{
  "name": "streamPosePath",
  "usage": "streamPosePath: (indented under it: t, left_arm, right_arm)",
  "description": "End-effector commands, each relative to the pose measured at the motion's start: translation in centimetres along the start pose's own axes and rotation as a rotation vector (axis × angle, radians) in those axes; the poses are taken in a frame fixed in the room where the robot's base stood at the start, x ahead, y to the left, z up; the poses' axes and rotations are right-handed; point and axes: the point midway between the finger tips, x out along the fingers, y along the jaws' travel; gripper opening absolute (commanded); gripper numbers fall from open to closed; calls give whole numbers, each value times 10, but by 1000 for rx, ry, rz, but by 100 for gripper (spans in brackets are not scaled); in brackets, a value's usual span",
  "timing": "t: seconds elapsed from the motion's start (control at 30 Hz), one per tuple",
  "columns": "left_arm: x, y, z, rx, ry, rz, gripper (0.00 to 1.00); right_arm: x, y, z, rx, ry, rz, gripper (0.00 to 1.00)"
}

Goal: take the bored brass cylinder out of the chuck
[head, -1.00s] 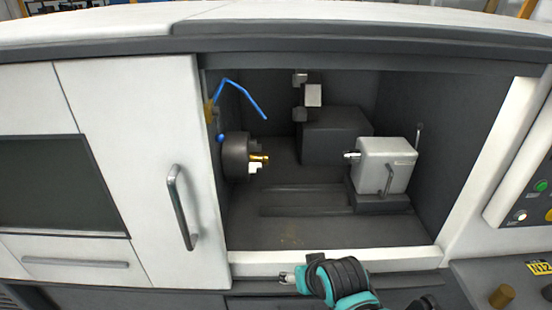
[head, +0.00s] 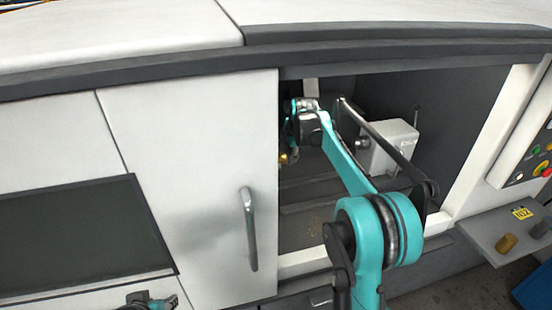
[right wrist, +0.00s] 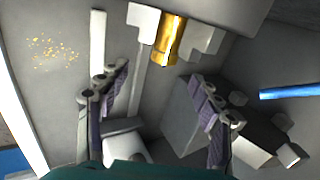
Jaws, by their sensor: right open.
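The brass cylinder (right wrist: 171,40) shows in the right wrist view, held between the pale jaws (right wrist: 143,18) of the chuck. In the head view only a small golden bit (head: 283,158) shows beside the door edge, and the chuck body is hidden. My right gripper (right wrist: 158,76) is open and empty. Its two fingers are spread below the cylinder in the wrist view, apart from it. In the head view my right arm reaches into the machine opening. My left gripper (head: 150,301) shows partly at the bottom left, its jaws unclear.
The door with its handle (head: 249,228) stands left of the opening. The tailstock (head: 391,146) is inside at right. A blue hose (right wrist: 288,93) is right of the fingers. Brass-coloured chips (right wrist: 55,52) lie on the floor.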

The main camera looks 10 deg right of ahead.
Motion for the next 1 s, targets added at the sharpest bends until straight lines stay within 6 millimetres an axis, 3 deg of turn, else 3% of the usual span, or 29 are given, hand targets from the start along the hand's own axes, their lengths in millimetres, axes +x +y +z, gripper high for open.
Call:
streamPosePath:
  t: [0.6,0.93,1.0]
  left_arm:
    - [17,0,12,0,0,0,38]
    - [18,0,12,0,0,0,38]
    - [18,0,12,0,0,0,38]
  right_arm:
    - [80,-8,4,37,-1,2,65]
    - [87,-9,3,37,-1,2,65]
    - [87,-9,3,37,-1,2,46]
